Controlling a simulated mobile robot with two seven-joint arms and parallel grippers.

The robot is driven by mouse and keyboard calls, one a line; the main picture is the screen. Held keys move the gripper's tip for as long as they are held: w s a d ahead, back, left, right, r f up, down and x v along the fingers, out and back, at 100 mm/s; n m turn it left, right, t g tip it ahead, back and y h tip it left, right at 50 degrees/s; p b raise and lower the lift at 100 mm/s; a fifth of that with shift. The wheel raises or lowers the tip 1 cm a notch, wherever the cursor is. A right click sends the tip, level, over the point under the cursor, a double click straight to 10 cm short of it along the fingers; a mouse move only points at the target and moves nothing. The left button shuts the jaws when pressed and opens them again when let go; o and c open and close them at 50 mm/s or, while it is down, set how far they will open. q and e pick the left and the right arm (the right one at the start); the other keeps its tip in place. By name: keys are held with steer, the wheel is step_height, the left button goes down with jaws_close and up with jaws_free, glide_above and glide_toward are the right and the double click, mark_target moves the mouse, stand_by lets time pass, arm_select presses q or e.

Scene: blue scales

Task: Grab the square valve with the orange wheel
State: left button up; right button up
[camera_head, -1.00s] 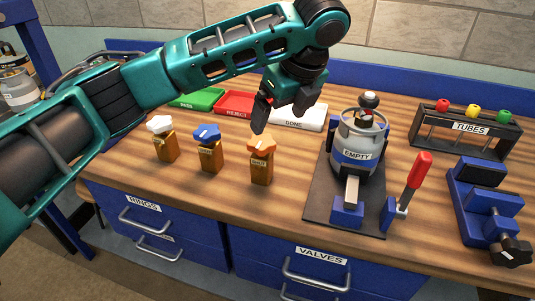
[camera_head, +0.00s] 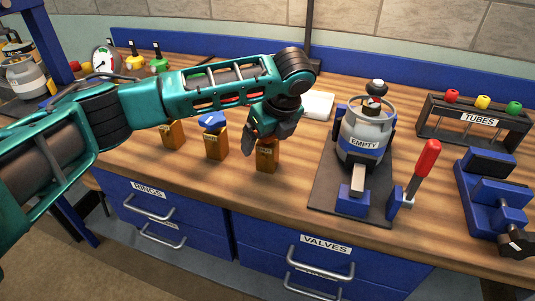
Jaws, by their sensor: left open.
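The square valve with the orange wheel (camera_head: 267,157) stands upright on the wooden bench, the rightmost of three brass valves. Its square body shows, but its orange wheel is hidden behind my left gripper (camera_head: 262,138). My left gripper is open and points down at the top of this valve. One finger shows just left of the valve's top; I cannot tell whether it touches. The valve with the blue wheel (camera_head: 214,142) stands to the left. The third valve (camera_head: 172,135) stands further left, with its top hidden by my arm. My right gripper is not in view.
A gas cylinder labelled EMPTY (camera_head: 364,136) stands in a dark-based fixture to the right, with a red-handled lever (camera_head: 425,163). Further right are a tube rack (camera_head: 478,122) and a blue vise (camera_head: 490,195). Blue drawers (camera_head: 310,258) are below the bench edge.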

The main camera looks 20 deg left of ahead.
arm_select(q)
steer(key=c, duration=1.4)
steer(key=shift+r, duration=0.1)
steer(key=shift+c, duration=0.2)
